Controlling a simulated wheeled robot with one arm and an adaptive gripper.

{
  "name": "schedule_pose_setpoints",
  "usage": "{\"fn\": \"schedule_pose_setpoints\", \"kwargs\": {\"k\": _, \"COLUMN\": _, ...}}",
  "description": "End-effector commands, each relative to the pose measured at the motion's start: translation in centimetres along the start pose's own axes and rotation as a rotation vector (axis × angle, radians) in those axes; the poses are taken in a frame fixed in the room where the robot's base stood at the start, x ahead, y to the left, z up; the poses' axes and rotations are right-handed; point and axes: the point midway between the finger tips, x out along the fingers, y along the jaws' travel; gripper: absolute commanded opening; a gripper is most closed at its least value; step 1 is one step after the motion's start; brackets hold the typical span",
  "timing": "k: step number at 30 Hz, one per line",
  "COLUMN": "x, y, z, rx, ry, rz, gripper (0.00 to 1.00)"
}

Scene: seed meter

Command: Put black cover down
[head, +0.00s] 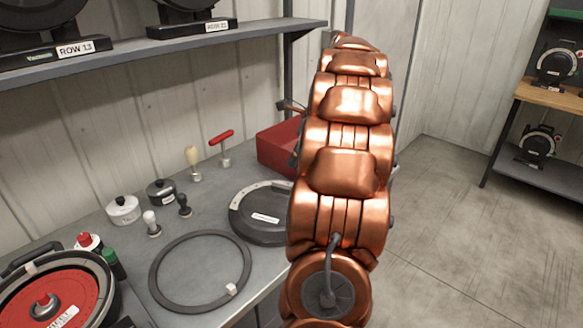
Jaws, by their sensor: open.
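A black round cover (262,218) with a pale rim section and a white label lies flat on the grey workbench (205,212), near its right end in the head view. My copper arm hides the cover's right edge. My gripper cannot be made out; the arm stands in front of that area. Small dark parts show at the arm's left side, but I cannot tell whether they belong to the gripper. Whether anything touches the cover on its hidden side cannot be seen.
A dark ring (156,272) lies left of the cover. An open meter with a red disc (75,290) stands at lower left. A red box (278,145), small pots, brushes and a red-handled tool stand behind. A shelf (200,39) hangs above.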

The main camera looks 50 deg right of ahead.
Motion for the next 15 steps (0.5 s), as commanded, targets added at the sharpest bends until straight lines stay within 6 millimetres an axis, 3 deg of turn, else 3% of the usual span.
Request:
{"fn": "schedule_pose_setpoints", "kwargs": {"k": 11, "x": -0.8, "y": 0.4, "z": 0.2, "rx": -0.015, "ry": 0.003, "rz": 0.004, "gripper": 0.43}}
{"fn": "schedule_pose_setpoints", "kwargs": {"k": 15, "x": -0.2, "y": 3.2, "z": 2.2, "rx": -0.142, "ry": 0.021, "rz": 0.028, "gripper": 0.43}}
